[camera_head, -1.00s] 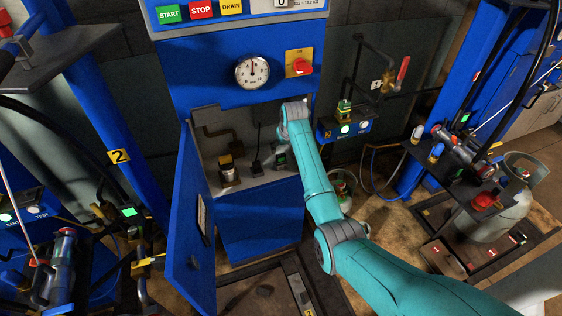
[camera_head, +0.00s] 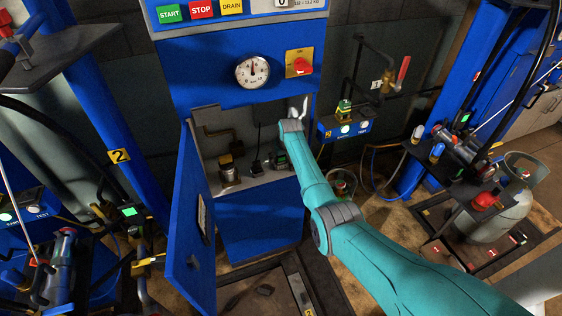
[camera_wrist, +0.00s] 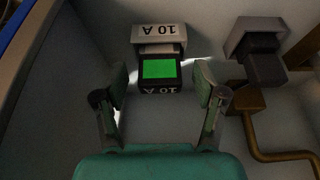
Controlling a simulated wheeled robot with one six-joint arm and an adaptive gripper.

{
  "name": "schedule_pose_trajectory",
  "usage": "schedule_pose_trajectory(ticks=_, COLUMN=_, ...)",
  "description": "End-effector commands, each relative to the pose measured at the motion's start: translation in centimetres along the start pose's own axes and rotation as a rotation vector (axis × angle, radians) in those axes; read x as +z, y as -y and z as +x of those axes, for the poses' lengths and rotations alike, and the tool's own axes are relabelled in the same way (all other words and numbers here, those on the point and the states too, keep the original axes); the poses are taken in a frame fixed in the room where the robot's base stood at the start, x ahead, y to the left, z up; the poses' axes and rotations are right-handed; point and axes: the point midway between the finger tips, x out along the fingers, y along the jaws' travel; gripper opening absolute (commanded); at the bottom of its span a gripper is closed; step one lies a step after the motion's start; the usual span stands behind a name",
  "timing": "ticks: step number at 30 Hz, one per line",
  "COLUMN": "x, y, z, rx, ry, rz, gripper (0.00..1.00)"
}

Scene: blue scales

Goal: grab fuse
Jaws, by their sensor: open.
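The fuse (camera_wrist: 160,70) is a small dark block with a bright green face and a "10 A" label, seen in the wrist view. It sits against a pale holder (camera_wrist: 159,34), also marked "10 A". My gripper (camera_wrist: 161,80) is open, with one finger on each side of the fuse and a visible gap on both sides. In the head view, my arm reaches into the open blue cabinet (camera_head: 258,222), where the fuse area is small and partly covered.
A second pale fitting with a dark block (camera_wrist: 266,68) and a brass pipe (camera_wrist: 252,130) lie to the right in the wrist view. The cabinet door (camera_head: 187,225) hangs open on the left. A gauge (camera_head: 252,71) and a red rotary switch (camera_head: 300,66) are above the opening.

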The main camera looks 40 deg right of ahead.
Motion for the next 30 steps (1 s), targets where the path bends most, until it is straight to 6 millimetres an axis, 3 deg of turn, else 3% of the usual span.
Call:
schedule_pose_trajectory(ticks=8, x=-0.01, y=0.01, z=0.11, rx=0.0, ry=0.0, rz=0.0, gripper=0.68)
schedule_pose_trajectory(ticks=15, x=-0.01, y=0.01, z=0.1, rx=0.0, ry=0.0, rz=0.0, gripper=0.08)
schedule_pose_trajectory(ticks=30, x=-0.42, y=0.0, z=-0.82, rx=0.0, ry=-0.001, rz=0.0, gripper=0.07)
